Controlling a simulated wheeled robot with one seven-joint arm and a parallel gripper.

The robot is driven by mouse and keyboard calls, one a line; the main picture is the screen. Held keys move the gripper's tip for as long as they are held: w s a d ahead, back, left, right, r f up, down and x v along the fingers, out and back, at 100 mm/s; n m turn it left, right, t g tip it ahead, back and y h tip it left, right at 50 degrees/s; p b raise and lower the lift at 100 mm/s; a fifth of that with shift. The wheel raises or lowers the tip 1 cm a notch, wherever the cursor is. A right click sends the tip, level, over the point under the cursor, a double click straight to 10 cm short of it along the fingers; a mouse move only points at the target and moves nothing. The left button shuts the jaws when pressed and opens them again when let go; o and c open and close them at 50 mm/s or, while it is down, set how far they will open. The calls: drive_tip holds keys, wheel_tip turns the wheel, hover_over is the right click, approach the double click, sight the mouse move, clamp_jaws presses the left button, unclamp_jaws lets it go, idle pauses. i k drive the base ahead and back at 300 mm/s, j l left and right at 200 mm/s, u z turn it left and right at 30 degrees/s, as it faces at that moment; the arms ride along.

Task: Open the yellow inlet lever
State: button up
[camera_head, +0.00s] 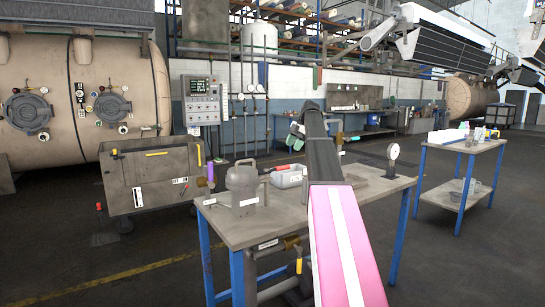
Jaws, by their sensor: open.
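A small yellow lever (299,265) hangs down below the front edge of the steel worktable (240,228), by a brass valve fitting on pipework. I cannot tell for sure that it is the inlet lever. My arm rises from the bottom of the view across the table, with a pink and white link and a dark link. What looks like my gripper (296,132), with greenish fingertips, is at the far upper end of the arm, above and beyond the table. It is open, well apart from the yellow lever. My arm hides part of the table and pipework.
A grey lidded pot (242,184), a grey bin (288,177) and a round gauge (392,152) stand on the table. A wheeled metal tank (150,182) is at left, before a large beige vessel (85,95). A side table (460,148) stands right, with open floor between.

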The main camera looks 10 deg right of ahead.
sight(299, 261)
drive_tip(key=k+l, duration=0.1)
drive_tip(key=l, duration=0.25)
drive_tip(key=k+l, duration=0.1)
drive_tip(key=l, duration=0.25)
drive_tip(key=k+l, duration=0.1)
drive_tip(key=l, duration=0.2)
drive_tip(key=k+l, duration=0.1)
drive_tip(key=l, duration=0.25)
